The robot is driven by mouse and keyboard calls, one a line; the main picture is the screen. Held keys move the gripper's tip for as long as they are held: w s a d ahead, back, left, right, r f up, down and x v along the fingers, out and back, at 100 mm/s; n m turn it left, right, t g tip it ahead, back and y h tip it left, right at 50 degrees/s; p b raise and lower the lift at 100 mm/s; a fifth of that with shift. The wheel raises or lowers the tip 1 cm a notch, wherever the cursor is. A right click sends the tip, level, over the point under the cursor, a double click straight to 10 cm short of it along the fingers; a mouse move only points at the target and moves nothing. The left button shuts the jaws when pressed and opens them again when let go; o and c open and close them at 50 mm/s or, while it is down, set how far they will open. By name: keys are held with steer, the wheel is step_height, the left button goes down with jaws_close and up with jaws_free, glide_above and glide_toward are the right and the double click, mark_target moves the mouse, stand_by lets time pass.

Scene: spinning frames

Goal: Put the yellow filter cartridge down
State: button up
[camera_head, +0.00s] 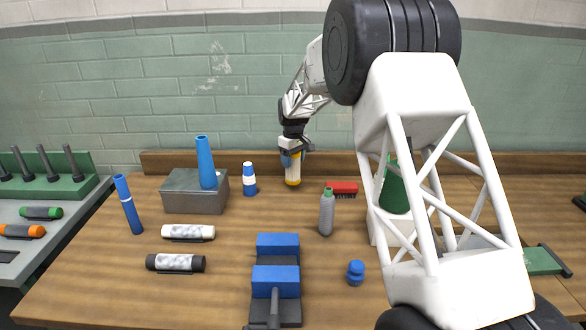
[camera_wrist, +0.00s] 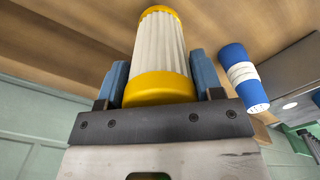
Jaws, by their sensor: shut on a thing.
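The yellow filter cartridge (camera_wrist: 160,50) has a white pleated body and yellow end caps. In the wrist view it sits between the two blue fingers of my gripper (camera_wrist: 159,88), which is shut on it. In the head view the cartridge (camera_head: 292,172) is upright below my gripper (camera_head: 291,156) near the back of the wooden workbench (camera_head: 225,270). Its lower yellow end is at or just above the bench top; I cannot tell whether it touches.
A blue-and-white cartridge (camera_head: 249,180) stands just left. A metal box (camera_head: 194,192) with a blue cone is further left. A red brush (camera_head: 342,188) and grey bottle (camera_head: 326,212) are to the right. A blue vise (camera_head: 277,247) is in front. A wooden back ledge (camera_head: 240,160) runs behind.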

mark_target(293, 167)
steer(key=shift+f, duration=0.1)
steer(key=shift+f, duration=1.65)
steer(key=shift+f, duration=0.15)
steer(key=o, duration=1)
step_height(293, 167, up, 12)
steer(key=shift+r, duration=0.15)
